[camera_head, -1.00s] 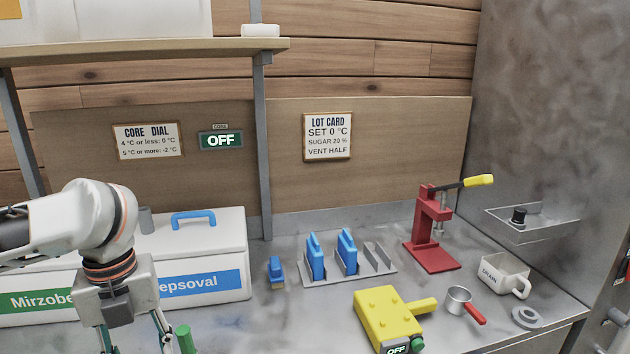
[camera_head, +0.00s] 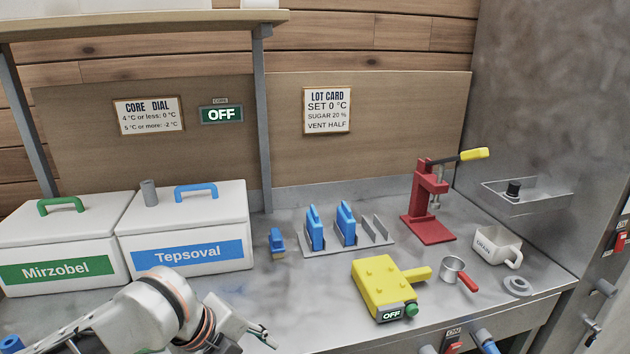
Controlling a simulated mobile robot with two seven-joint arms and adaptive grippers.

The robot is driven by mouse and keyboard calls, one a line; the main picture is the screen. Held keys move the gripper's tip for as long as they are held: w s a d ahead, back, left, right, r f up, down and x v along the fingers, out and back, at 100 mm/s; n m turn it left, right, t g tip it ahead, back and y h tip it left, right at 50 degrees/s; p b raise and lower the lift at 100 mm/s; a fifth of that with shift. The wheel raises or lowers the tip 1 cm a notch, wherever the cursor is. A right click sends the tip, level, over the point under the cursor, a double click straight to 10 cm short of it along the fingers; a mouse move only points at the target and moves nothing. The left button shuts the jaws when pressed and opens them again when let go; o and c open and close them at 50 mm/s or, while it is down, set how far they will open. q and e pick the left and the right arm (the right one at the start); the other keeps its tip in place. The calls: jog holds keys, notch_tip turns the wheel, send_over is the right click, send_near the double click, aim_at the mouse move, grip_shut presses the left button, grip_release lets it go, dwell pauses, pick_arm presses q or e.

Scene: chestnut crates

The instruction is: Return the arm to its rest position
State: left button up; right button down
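My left arm comes in low from the left, in front of the two white crates. Its gripper (camera_head: 264,338) is near the bottom edge of the view, pointing right and slightly down over the front of the counter. Its thin fingers are seen from the side and partly cut off, so their opening is unclear. I see nothing held in the visible part. My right gripper is not in view.
White crates labelled Mirzobel (camera_head: 105,262) and Tepsoval (camera_head: 240,256) stand left.

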pick_arm(q)
jog(key=s+a+f+n+t+y, duration=0.1)
jog(key=a+f+n+t+y, duration=0.1)
jog(key=a+f+n, duration=0.35)
jog(key=s+a+f+n+t+y, duration=0.25)
jog(key=a+n, duration=0.35)
jog(key=n, duration=0.3)
jog(key=s+a+f+n+g+y, duration=0.1)
jog(key=s+a+f+n+y, duration=0.1)
jog(key=s+a, duration=0.35)
jog(key=s+a+f+n+g+y, duration=0.1)
jog(key=s+a+f+n+y, duration=0.15)
jog(key=a, duration=0.55)
jog(key=d+f+n+t+h, duration=0.3)
jog(key=d+f+h, duration=0.4)
jog(key=d+f, duration=0.7)
jog(key=shift+w+d+f+t, duration=0.2)
jog(key=shift+d+f+t, duration=0.15)
jog(key=shift+f+t, duration=0.25)
